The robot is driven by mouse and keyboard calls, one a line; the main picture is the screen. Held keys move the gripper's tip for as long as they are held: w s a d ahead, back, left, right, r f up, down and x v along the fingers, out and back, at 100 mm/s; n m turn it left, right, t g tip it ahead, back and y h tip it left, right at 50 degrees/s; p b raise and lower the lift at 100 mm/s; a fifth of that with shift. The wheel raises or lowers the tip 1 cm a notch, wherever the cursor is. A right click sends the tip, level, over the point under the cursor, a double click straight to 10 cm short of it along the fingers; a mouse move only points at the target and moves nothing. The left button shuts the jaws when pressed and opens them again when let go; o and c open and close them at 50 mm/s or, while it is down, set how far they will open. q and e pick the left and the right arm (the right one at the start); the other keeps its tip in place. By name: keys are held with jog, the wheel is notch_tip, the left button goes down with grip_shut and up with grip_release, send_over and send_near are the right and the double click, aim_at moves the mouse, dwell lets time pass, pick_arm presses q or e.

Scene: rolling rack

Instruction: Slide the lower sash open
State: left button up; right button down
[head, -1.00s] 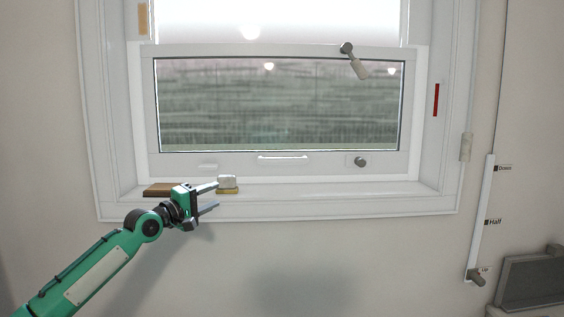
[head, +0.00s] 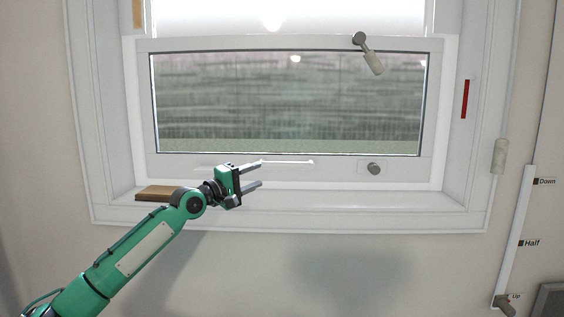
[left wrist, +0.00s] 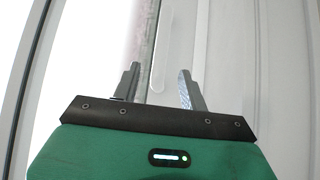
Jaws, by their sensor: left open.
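The lower sash (head: 330,170) is a white-framed pane, and its bottom rail is down near the sill. A thin white pull bar (head: 296,162) sits on that rail, with a round grey knob (head: 374,168) to its right. A lock lever (head: 368,55) with a pale grip is at the sash's top rail. My left gripper (head: 259,174) is open and empty, in front of the rail by the bar's left end. In the left wrist view, a long rounded white shape (left wrist: 161,60) shows beyond the open fingers (left wrist: 158,86); I see no contact. My right gripper is out of view.
A brown wooden block (head: 155,192) lies on the left of the sill (head: 350,205). A red strip (head: 465,99) is on the right jamb. A slider marked Down, Half and Up (head: 515,240) is on the right wall. The sill right of my gripper is clear.

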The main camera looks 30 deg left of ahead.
aim_at(279, 167)
pick_arm(q)
jog(key=p+x, duration=0.3)
jog(key=x, duration=0.4)
jog(key=shift+w, duration=0.1)
jog(key=p+x, duration=0.1)
jog(key=x, duration=0.2)
jog(key=shift+w+d+f, duration=0.1)
jog(key=shift+w+d, duration=0.1)
jog(key=shift+w, duration=0.25)
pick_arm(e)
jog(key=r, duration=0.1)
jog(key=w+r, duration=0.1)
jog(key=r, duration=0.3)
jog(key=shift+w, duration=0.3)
pick_arm(q)
grip_shut()
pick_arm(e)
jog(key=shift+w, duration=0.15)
